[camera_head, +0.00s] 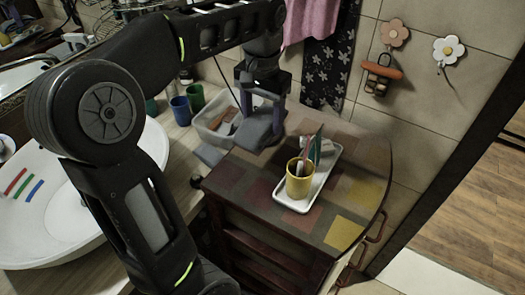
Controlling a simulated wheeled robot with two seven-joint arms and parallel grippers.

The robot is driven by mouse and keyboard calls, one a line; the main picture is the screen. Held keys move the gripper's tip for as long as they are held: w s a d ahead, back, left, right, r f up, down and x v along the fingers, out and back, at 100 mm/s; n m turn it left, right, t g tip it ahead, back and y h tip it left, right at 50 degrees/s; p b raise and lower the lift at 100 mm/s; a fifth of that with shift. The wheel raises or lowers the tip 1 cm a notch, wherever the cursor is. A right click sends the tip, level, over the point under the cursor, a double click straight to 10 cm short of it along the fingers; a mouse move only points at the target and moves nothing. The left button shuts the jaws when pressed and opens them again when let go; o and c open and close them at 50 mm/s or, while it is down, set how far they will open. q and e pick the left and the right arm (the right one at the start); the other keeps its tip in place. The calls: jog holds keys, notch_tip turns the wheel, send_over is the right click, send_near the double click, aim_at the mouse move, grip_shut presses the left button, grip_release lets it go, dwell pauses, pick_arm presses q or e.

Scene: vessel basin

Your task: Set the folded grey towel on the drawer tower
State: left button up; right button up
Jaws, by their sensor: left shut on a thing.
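The drawer tower (262,178) is a dark wooden cabinet with a patchwork top, standing right of the basin counter. My left gripper (260,108) points down over the back left part of its top. It is shut on the folded grey towel (256,131), a small grey bundle below the fingers. The towel is at or just above the tower top; I cannot tell whether it touches. The fingers hide part of it. My right gripper is not in view.
A white tray (289,203) with a yellow cup (299,186) and several upright items stands on the tower top. A clear bin (212,128) is just left of the gripper. A pink towel (311,20) hangs behind.

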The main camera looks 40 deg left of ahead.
pick_arm(q)
notch_tip(320, 180, down, 5)
jog(key=shift+f, duration=0.2)
jog(key=shift+f, duration=0.1)
notch_tip(320, 180, down, 3)
jog(key=shift+f, duration=0.3)
jog(key=shift+f, duration=0.15)
jog(key=o, duration=1.4)
jog(key=shift+c, duration=0.2)
